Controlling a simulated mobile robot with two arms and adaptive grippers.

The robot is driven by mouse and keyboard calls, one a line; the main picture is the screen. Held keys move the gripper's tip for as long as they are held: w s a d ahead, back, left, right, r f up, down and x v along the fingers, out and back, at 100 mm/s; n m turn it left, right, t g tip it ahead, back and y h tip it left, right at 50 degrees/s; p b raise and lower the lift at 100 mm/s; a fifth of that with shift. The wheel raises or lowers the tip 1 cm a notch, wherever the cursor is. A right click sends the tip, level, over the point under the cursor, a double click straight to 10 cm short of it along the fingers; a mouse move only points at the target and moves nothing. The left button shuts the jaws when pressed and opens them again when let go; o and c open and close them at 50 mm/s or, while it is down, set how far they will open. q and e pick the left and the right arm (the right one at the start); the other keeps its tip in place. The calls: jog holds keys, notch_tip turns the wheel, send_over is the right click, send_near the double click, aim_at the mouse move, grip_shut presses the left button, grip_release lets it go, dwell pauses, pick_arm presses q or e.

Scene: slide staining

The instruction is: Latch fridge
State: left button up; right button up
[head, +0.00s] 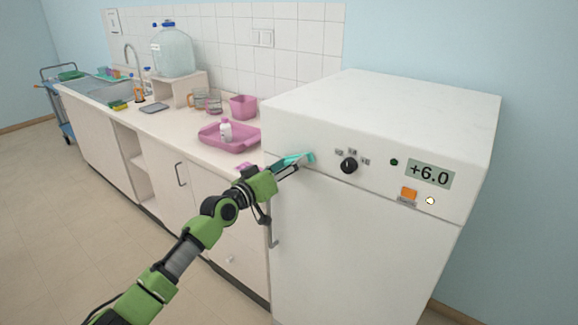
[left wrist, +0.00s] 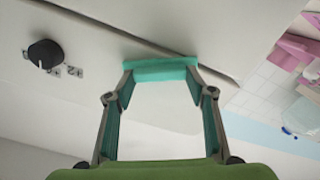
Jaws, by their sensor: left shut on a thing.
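The white fridge (head: 365,255) stands at the right with its door facing me and looking closed. A dark seam runs between the door and the control panel above it; it also shows in the left wrist view (left wrist: 165,43). A teal bar (left wrist: 160,68), seemingly the latch, lies by this seam at the upper left of the front. My left gripper (head: 300,161) reaches it from the left. In the left wrist view the fingers (left wrist: 160,80) stand wide apart, shut on the two ends of the bar. How the bar joins the fridge is hidden.
A black knob (head: 348,165), an orange switch (head: 408,193) and a +6.0 display (head: 430,174) are on the panel. A grey handle (head: 273,232) is low on the door's left side. The counter with a pink tray (head: 215,141) adjoins the fridge's left. The floor in front is clear.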

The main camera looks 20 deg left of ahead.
pick_arm(q)
jog(key=n+p, duration=0.1)
jog(key=n, duration=0.5)
jog(key=n+p, duration=0.1)
jog(key=n, duration=0.5)
jog(key=shift+a+f+n, duration=0.1)
jog(key=shift+f+n, duration=0.1)
jog(key=shift+n, duration=0.1)
dwell(0.4)
jog(key=o, duration=1.1)
jog(key=v, duration=1.2)
